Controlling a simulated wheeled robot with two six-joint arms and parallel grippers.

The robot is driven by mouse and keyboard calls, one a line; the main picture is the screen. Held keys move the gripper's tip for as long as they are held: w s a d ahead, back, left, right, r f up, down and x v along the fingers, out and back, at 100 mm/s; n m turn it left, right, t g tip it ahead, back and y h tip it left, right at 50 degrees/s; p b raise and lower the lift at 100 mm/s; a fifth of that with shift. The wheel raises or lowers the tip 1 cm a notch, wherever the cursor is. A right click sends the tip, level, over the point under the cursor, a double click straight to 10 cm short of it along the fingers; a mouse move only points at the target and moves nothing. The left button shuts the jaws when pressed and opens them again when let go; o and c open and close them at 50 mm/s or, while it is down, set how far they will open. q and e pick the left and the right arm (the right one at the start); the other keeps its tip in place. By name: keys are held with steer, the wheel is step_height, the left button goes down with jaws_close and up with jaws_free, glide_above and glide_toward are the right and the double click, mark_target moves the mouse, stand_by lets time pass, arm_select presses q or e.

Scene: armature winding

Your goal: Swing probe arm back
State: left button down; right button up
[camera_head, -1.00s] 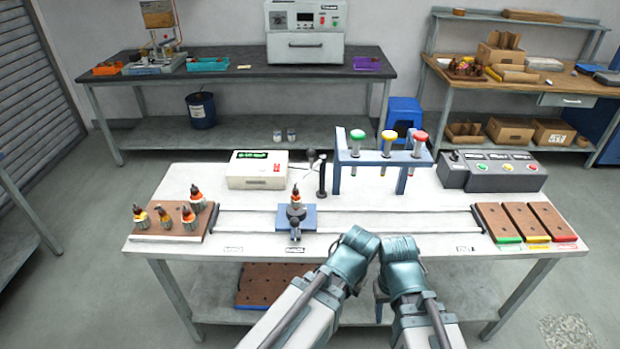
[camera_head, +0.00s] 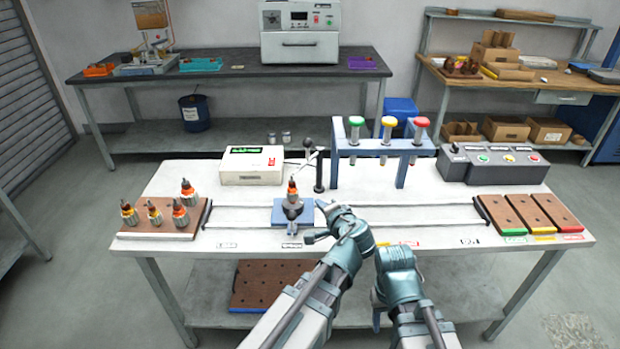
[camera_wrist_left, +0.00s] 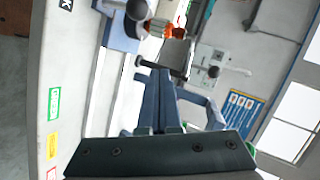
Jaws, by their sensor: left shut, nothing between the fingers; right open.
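The probe stand is a black post (camera_head: 319,174) on the white bench, behind and right of the blue fixture (camera_head: 279,214). A dark ball knob (camera_head: 308,146) shows at its top; the arm's exact angle is hard to make out. An armature (camera_head: 292,188) with an orange band stands upright in the fixture. It also shows in the left wrist view (camera_wrist_left: 158,26), near the top. My left gripper (camera_head: 318,212) is shut and empty, just right of the fixture and in front of the post. My right gripper (camera_head: 377,314) is open, low at the bench's front edge.
A white meter box (camera_head: 252,166) stands behind the fixture. A blue rack (camera_head: 336,168) with green, yellow and red-capped tubes is right of the post. Several armatures stand on the left brown tray (camera_head: 140,228). A grey control box (camera_head: 492,165) and three brown trays are at right.

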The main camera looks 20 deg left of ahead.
arm_select(q)
steer(key=w+r+m+t, duration=0.1)
steer(key=w, duration=0.1)
steer(key=w+d+r+m+t+b, duration=0.1)
steer(key=r+m+t, duration=0.1)
steer(key=shift+w+d+r, duration=0.15)
steer(key=shift+w+d, duration=0.05)
steer(key=shift+w, duration=0.15)
steer(key=s+a+b+x, duration=0.1)
steer(key=a+b+x, duration=0.1)
steer(key=x, duration=1.1)
steer(key=shift+s, duration=0.2)
steer(key=shift+a, duration=0.15)
